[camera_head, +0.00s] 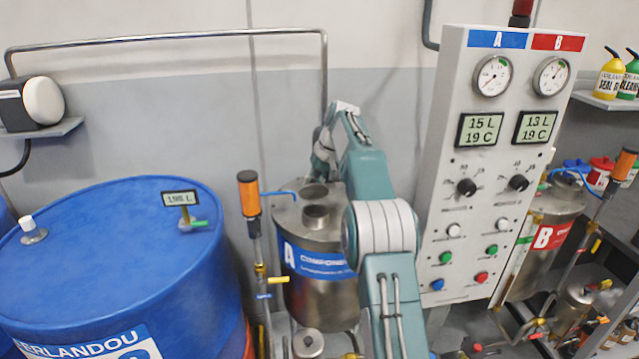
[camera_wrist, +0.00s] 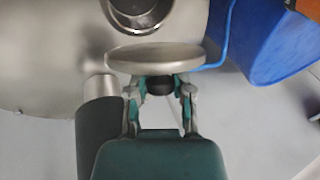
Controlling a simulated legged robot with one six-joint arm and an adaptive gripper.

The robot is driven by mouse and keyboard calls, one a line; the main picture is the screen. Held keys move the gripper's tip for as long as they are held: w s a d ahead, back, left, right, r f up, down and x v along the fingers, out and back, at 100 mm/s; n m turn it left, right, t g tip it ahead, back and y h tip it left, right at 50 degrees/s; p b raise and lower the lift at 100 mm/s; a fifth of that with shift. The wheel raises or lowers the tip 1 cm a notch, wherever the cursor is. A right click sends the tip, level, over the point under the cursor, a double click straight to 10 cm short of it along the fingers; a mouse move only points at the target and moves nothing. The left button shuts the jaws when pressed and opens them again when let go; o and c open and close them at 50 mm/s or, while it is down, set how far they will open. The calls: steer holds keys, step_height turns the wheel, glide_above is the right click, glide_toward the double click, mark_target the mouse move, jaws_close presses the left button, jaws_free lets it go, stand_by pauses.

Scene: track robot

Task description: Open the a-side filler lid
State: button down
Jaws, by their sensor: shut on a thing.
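The A tank (camera_head: 320,262) is a steel drum with a blue "A" label, left of the control panel. The wrist view shows a dark round opening with a metal rim (camera_wrist: 140,12) on its top. The filler lid (camera_wrist: 155,57) is a pale metal disc beside that opening, tilted and not covering it. My gripper (camera_wrist: 159,88) is shut on the lid's dark knob. Whether a hinge joins the lid to the tank cannot be told. In the head view my arm reaches over the tank's right side and hides part of it; my fingertips are not clear there.
A large blue barrel (camera_head: 120,240) stands left of the tank. An orange-topped pipe (camera_head: 249,195) with a blue hose rises close to its left side. The control panel (camera_head: 495,170) stands just right of my arm. The B tank (camera_head: 552,215) is beyond it.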

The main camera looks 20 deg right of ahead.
stand_by(0.4)
steer(key=shift+c, duration=2.4)
jaws_free()
steer(key=shift+r, duration=0.15)
steer(key=shift+v, duration=2.3)
steer(key=s+d, duration=0.5)
steer(key=d, duration=0.6)
steer(key=shift+s, duration=0.25)
steer(key=shift+a, duration=0.1)
